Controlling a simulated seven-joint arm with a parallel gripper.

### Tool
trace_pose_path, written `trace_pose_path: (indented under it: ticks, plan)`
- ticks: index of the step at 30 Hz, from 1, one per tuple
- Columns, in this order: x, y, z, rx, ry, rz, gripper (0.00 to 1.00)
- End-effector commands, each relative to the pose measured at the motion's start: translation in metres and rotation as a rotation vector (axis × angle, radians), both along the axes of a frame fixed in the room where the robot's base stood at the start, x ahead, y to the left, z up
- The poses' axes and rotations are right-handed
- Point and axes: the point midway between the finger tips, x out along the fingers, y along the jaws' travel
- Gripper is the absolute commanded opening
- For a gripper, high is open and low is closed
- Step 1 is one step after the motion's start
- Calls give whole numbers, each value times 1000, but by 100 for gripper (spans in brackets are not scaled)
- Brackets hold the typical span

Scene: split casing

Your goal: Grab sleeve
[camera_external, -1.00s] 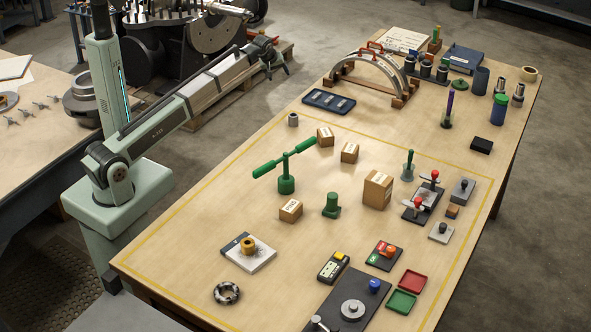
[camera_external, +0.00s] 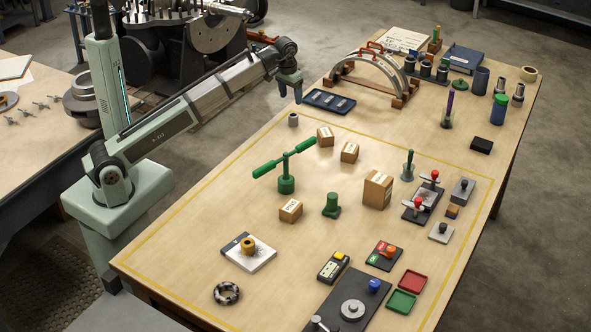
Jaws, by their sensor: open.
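My gripper (camera_external: 290,98) points down at the far left edge of the table, its two fingers apart and nothing between them. A small grey hollow cylinder (camera_external: 293,120), which looks like a sleeve, stands upright on the table just below the fingertips in the picture. The gripper does not touch it, and its exact height above the table is hard to tell. A brass-coloured ring-shaped part (camera_external: 248,245) sits on a white-topped block nearer the front; I cannot tell whether it also counts as a sleeve.
A dark blue tray (camera_external: 331,101) lies right of the gripper, with the arched casing half (camera_external: 371,72) behind it. Cardboard boxes (camera_external: 325,137) and a green two-armed stand (camera_external: 286,181) are nearer the front. Bare table lies left of the stand.

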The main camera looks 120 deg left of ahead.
Motion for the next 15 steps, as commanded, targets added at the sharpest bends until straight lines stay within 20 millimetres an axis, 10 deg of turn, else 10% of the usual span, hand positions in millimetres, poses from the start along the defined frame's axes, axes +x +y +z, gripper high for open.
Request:
trace_pose_path:
  ticks: [15]
  plan:
    - [1, 7, -54, 1, 0, 2, 70]
